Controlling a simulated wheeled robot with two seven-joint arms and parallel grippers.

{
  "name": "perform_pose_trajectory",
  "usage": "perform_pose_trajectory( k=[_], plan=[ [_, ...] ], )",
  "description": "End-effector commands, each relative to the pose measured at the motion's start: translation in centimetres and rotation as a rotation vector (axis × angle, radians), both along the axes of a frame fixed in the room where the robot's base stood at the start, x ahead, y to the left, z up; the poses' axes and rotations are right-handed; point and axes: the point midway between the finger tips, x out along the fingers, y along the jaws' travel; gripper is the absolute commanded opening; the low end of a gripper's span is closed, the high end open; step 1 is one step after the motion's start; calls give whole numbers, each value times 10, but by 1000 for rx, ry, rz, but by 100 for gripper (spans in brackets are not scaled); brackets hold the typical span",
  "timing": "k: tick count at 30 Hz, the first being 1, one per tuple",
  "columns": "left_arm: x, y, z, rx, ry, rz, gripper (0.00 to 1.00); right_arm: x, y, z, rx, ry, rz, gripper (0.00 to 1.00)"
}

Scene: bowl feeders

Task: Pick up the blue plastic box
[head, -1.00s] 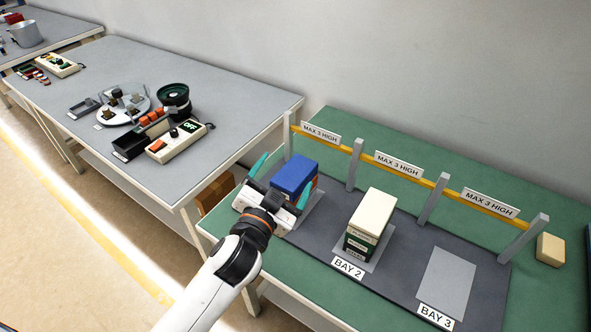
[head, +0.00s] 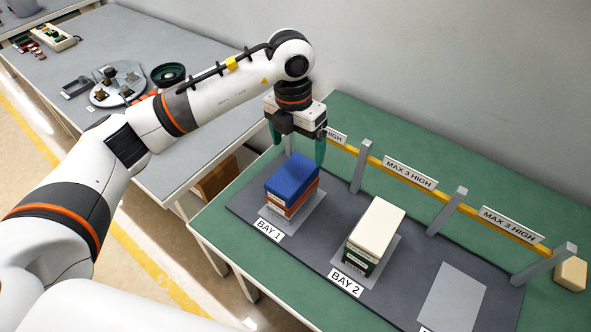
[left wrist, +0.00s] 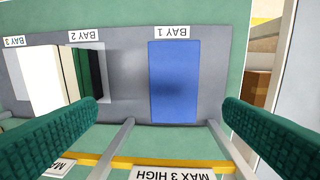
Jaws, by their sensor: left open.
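The blue box (head: 291,178) sits on top of a stack in bay 1, over an orange-and-white box (head: 297,207). In the left wrist view the blue box (left wrist: 174,78) lies between and beyond the fingers, seen from above. My left gripper (head: 298,150) is open and empty, pointing down above and behind the stack, near the yellow rail. It is apart from the box, and its fingers show at both sides of the left wrist view (left wrist: 160,105). My right gripper is not in view.
A stack with a cream top box (head: 375,224) stands in bay 2; bay 3 (head: 453,295) is empty. A yellow rail (head: 432,198) on grey posts with "MAX 3 HIGH" signs runs behind the bays. A small cream block (head: 571,273) lies at the right end.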

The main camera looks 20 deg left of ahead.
Motion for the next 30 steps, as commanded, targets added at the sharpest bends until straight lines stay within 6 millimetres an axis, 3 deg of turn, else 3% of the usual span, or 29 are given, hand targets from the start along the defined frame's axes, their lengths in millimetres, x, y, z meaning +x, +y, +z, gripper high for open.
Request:
perform_pose_trajectory(
  k=[5, 12, 20, 24, 30],
  plan=[
    [3, 16, -9, 75, -1, 28, 91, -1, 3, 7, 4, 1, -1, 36],
    [3, 15, -49, 71, -1, 26, 91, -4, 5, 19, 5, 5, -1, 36],
    [3, 14, -70, 69, -2, 24, 91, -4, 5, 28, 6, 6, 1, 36],
    [4, 13, -91, 69, 2, 23, 91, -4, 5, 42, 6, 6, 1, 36],
    [5, 12, -113, 69, -4, 22, 91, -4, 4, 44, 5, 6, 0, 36]
  ],
)
